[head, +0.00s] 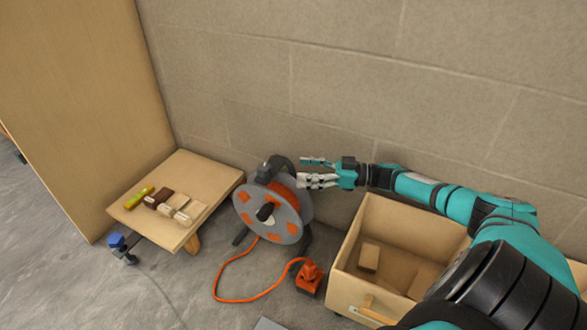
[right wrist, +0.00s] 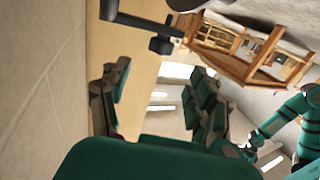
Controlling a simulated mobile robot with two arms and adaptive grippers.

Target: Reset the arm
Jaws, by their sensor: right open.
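My right arm reaches in from the right in the head view, teal and black. My right gripper (head: 304,172) is open and empty, its fingers pointing left beside the upper part of a cable reel (head: 243,204). From this angle I cannot tell whether it touches the reel. In the right wrist view its two fingers stand apart (right wrist: 157,100), with nothing held between them.
A low wooden table (head: 190,163) at left holds several small blocks and a green-yellow piece (head: 138,198); a blue-topped clamp (head: 116,241) is at its corner. An orange cable runs to an orange socket block (head: 309,277). An open wooden box (head: 392,225) holds blocks. A wall stands close behind.

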